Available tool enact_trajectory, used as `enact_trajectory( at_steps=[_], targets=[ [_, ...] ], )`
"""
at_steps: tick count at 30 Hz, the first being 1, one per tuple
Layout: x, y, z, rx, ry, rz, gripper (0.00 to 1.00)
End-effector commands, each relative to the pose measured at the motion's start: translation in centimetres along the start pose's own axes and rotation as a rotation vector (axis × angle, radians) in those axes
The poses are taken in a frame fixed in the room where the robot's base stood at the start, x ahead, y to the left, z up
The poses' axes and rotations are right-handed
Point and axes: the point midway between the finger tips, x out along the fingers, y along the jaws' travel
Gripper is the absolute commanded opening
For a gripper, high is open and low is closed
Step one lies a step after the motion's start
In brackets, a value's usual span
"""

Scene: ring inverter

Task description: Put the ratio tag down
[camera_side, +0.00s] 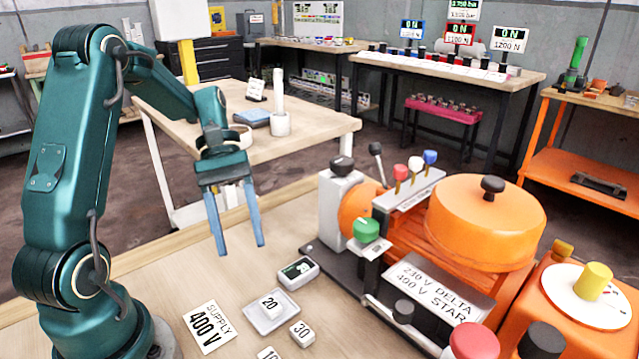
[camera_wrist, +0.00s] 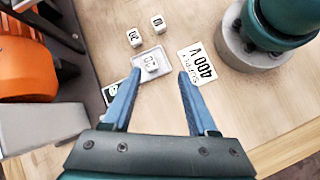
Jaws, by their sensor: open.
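A white tag marked 20 (camera_side: 270,303) sits in a shallow pale tray (camera_side: 287,317) on the wooden bench. It also shows in the wrist view (camera_wrist: 150,66). Two similar white tags lie loose beside the tray: one marked 30 (camera_side: 302,332) and one marked 10 (camera_side: 267,354), cut off by the side view's lower edge. My gripper (camera_side: 241,249) is open and empty, its blue fingers pointing down above the bench. In the wrist view the tray and its tag appear between and just beyond the fingertips (camera_wrist: 160,73). The fingers look clear of the tag.
A card reading SUPPLY 400 V (camera_side: 209,328) lies left of the tray. A small white device with a dark face (camera_side: 298,271) lies behind it. The orange machine (camera_side: 487,222) on its dark base stands to the right.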

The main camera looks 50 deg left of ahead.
Motion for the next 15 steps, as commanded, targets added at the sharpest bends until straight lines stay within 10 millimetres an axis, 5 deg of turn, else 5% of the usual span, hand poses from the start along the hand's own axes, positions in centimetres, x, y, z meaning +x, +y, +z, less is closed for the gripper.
enact_trajectory(
  at_steps=[15],
  targets=[
    [0.3,-0.1,8.4,0.751,0.657,-0.218,0.59]
  ],
)
